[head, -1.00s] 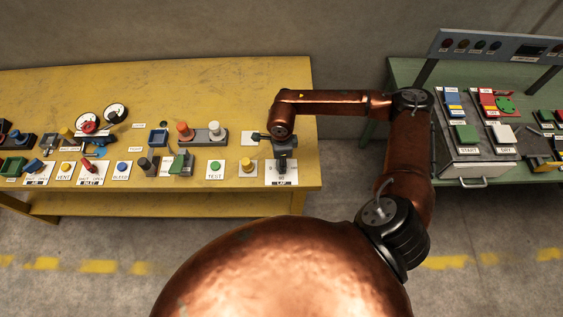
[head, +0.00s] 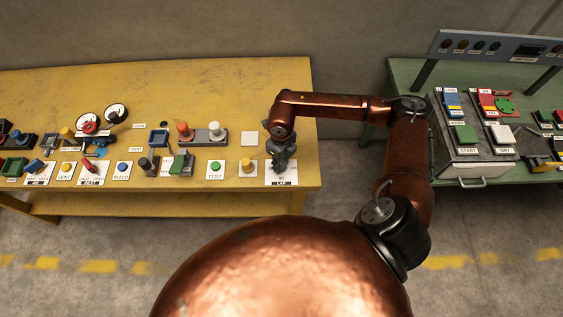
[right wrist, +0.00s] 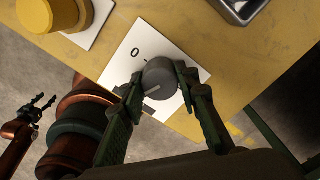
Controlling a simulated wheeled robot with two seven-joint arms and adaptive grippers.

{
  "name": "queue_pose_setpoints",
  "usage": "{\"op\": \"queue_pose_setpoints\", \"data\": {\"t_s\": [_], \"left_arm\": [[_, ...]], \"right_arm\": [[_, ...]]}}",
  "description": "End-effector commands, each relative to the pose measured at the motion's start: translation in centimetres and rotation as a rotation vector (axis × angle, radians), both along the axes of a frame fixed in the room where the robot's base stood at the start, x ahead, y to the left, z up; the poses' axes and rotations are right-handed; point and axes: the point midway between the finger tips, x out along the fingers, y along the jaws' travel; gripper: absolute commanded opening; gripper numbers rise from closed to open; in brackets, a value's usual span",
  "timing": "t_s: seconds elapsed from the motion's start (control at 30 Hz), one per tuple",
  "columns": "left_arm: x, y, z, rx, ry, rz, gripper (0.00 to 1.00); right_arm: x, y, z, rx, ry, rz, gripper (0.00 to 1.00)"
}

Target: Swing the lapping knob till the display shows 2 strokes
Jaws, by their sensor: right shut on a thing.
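The lapping knob (right wrist: 160,78) is a round grey knob with a pale pointer line, on a white card (right wrist: 136,50) marked 0. In the right wrist view my right gripper (right wrist: 158,88) is shut on it, one finger on each side. In the head view my right gripper (head: 281,160) covers the knob above the LAP card (head: 281,178) at the yellow bench's right end. I cannot read a stroke count. A copper arm with spread dark fingers, my left gripper (right wrist: 44,108), shows at the left of the wrist view, empty and away from the bench.
A yellow knob (head: 247,168) stands just left of the LAP card, with a green TEST button (head: 215,166) beyond it. The green bench (head: 375,112) stands to the right across a gap. The back of the yellow bench (head: 220,85) is clear.

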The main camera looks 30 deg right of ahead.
Motion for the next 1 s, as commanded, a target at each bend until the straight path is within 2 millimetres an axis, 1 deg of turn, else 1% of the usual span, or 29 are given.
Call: {"op": "queue_pose_setpoints", "data": {"t_s": [0.27,0.63,0.67,0.9,1.0], "left_arm": [[0.01,0.0,0.08,0.0,0.0,0.0,0.47],[0.02,0.0,0.07,0.0,0.0,0.0,0.47],[0.02,-0.02,0.07,0.0,0.0,0.0,0.47],[0.01,-0.01,0.07,0.0,0.0,0.0,0.47],[0.01,-0.01,0.07,0.0,0.0,0.0,0.47]], "right_arm": [[0.02,-0.07,0.05,-0.002,0.0,-0.05,0.05],[0.04,-0.07,0.05,-0.002,-0.001,-0.052,0.05],[0.04,-0.07,0.05,-0.002,-0.001,-0.052,0.3],[0.03,-0.03,0.03,-0.001,0.0,-0.051,0.47],[0.03,-0.01,0.02,-0.001,0.0,-0.051,0.47]]}}
